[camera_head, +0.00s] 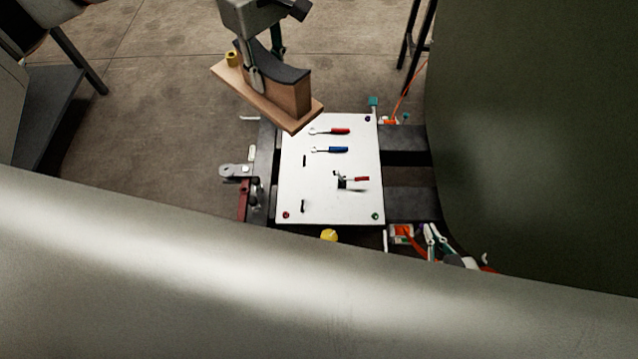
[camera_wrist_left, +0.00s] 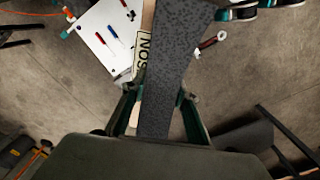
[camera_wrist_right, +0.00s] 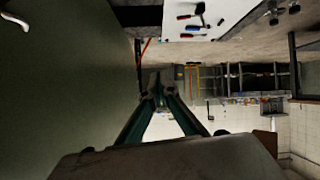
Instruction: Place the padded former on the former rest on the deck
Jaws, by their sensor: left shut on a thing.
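The padded former (camera_head: 288,95) is a wooden block with a dark curved pad on a wooden base, with a yellow knob at one end. My left gripper (camera_head: 254,78) is shut on it and holds it in the air, over the far left edge of the white deck (camera_head: 330,208). In the left wrist view the speckled dark pad (camera_wrist_left: 172,50) runs between the fingers, beside a lettered plate (camera_wrist_left: 142,52). I cannot pick out the former rest with certainty. My right gripper (camera_wrist_right: 160,88) is empty and its fingertips are together, low beside the green curved panel (camera_wrist_right: 65,80).
On the deck lie a red-handled tool (camera_head: 340,131), a blue-handled tool (camera_head: 335,149), a small red-handled clamp (camera_head: 355,179) and short dark pieces. A large grey curved skin (camera_head: 250,270) fills the front. A dark green curved panel (camera_head: 540,140) stands right.

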